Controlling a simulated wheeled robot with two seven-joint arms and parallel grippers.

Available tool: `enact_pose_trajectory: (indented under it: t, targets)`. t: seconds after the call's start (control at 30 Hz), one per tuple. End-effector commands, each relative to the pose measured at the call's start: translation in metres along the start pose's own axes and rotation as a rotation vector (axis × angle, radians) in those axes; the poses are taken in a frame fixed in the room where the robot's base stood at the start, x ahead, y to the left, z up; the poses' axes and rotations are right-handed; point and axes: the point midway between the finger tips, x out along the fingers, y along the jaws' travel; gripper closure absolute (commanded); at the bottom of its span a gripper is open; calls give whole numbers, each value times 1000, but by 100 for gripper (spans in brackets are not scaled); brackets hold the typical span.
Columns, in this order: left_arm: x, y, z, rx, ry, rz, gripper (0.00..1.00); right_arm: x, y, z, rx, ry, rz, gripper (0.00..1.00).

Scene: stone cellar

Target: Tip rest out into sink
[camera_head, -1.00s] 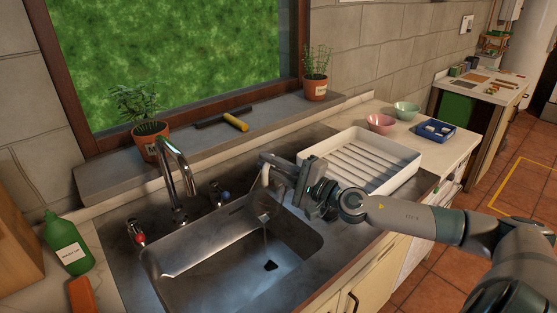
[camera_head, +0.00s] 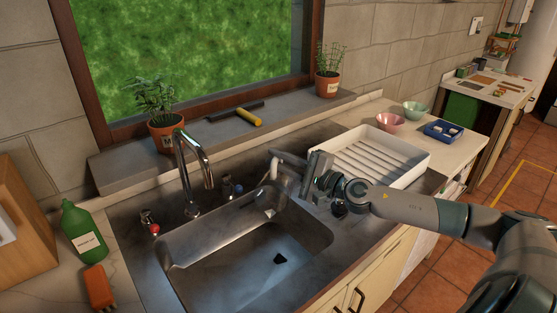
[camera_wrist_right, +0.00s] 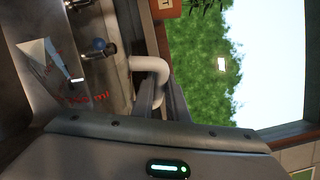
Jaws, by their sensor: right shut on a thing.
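My right gripper (camera_head: 290,172) comes in from the right and is shut on the pale handle of a clear jug (camera_head: 268,200). The jug hangs over the right part of the steel sink (camera_head: 205,240) and is hard to make out. In the right wrist view, the white handle (camera_wrist_right: 150,66) passes between the fingers, and the jug's see-through wall (camera_wrist_right: 62,92) carries red markings. The jug looks tilted; how much it holds I cannot tell. The sink has a dark drain (camera_head: 280,258). My left gripper is out of view.
The tap (camera_head: 184,165) arches over the sink's left part, with red and blue knobs beside it. A white drying rack (camera_head: 425,165) stands right of the sink. A green bottle (camera_head: 84,232) and orange block (camera_head: 98,287) stand at left.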

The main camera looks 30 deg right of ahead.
Motion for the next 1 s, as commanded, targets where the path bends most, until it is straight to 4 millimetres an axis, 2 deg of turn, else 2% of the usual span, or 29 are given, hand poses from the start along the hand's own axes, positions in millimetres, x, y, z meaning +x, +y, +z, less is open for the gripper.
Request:
enact_pose_trajectory:
  t: [0.03, 0.3, 0.7, 1.0]
  targets:
    - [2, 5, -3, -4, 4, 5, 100, 0, 1, -1, 3, 1, 1, 100]
    - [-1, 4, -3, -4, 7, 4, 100, 0, -1, -1, 5, 1, 1, 100]
    - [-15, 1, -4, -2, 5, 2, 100, -3, -23, -13, 102, 19, 29, 100]
    - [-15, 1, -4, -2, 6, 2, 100, -3, -23, -14, 109, 19, 31, 100]
